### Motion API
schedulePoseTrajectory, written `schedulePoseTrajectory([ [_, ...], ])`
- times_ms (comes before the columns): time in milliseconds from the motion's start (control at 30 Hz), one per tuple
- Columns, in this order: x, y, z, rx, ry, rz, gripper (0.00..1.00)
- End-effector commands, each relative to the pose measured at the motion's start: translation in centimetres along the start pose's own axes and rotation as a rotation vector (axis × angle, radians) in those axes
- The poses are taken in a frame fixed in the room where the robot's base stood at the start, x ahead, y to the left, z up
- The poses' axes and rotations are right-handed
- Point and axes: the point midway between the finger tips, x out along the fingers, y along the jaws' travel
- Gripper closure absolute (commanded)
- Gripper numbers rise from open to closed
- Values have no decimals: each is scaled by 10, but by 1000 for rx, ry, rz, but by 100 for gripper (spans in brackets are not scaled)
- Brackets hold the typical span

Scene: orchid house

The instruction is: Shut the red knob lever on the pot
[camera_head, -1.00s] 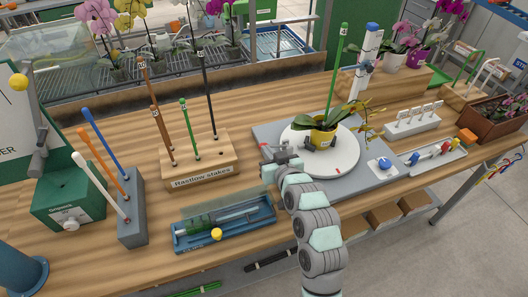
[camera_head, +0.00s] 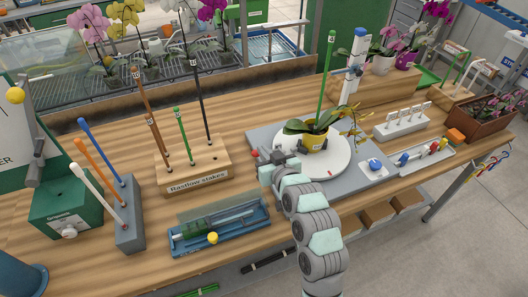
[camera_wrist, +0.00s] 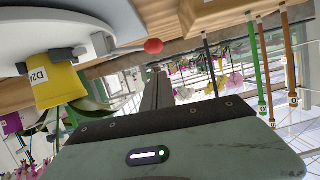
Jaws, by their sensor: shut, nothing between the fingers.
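The yellow pot (camera_head: 315,143) holds a green-leaved orchid and stands on the round white turntable (camera_head: 338,166). In the wrist view the pot (camera_wrist: 59,85) appears upside down at left. A lever with a red knob (camera_wrist: 153,46) reaches out beside the turntable; the knob also shows in the head view (camera_head: 254,154), just left of my gripper. My gripper (camera_head: 273,160) is low at the turntable's left edge. In the wrist view its fingers (camera_wrist: 157,78) are together and empty, close to the knob; contact cannot be told.
The wooden stake block (camera_head: 195,172) stands left of my gripper. A blue tool tray (camera_head: 220,230) lies in front of it. A grey tray with coloured parts (camera_head: 425,155) and a small blue-button box (camera_head: 375,167) are at right. A tall green stake (camera_head: 326,80) rises behind the pot.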

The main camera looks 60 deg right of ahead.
Motion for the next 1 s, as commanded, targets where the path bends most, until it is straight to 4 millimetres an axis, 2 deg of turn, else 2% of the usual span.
schedulePoseTrajectory([
  [33,-13,2,-1,1,0,4,100],
  [200,-51,3,0,1,2,5,100],
  [400,-84,3,0,2,2,3,100],
  [600,-97,2,2,2,-2,1,100],
  [1000,-98,2,2,1,-2,1,100],
])
